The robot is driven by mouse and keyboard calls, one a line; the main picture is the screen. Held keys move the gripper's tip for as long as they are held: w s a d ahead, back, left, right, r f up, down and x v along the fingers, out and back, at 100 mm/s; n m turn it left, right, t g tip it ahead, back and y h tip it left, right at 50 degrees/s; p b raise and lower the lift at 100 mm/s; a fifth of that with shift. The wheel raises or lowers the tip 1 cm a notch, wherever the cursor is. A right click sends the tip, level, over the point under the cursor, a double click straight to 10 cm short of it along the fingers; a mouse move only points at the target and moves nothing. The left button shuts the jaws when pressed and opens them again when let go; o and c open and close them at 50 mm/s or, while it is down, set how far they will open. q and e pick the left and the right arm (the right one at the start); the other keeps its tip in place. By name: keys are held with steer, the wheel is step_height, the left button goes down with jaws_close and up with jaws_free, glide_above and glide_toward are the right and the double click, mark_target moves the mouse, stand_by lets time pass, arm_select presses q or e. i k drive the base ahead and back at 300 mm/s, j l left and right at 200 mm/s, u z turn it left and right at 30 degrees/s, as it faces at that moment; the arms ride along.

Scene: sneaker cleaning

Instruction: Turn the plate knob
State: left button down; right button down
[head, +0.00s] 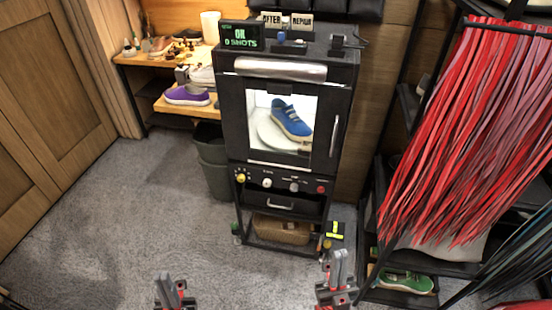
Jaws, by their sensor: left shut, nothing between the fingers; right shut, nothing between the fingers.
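A black cabinet (235,115) with a lit glass-fronted chamber stands at centre. Inside, a blue sneaker (290,122) rests tilted on a round white plate (268,130). Below the chamber, a control panel carries a yellow knob (241,178), a white knob (267,183), a grey knob (294,187) and a red button or knob (321,189). Their labels are too small to read, so I cannot tell which is the plate knob. My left gripper (170,284) and my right gripper (339,264) are both shut and empty, low in front of the cabinet, apart from the panel.
A drawer with a handle (281,204) sits under the panel. A wooden bench (135,59) with shoes and a bin (213,158) stand left. Red laces (460,120) hang at right. The carpet (120,210) at left is clear.

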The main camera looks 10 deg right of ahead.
mark_target(267, 183)
steer(key=i+j+z, duration=0.1)
steer(key=i, duration=0.65)
steer(key=i+l, duration=0.25)
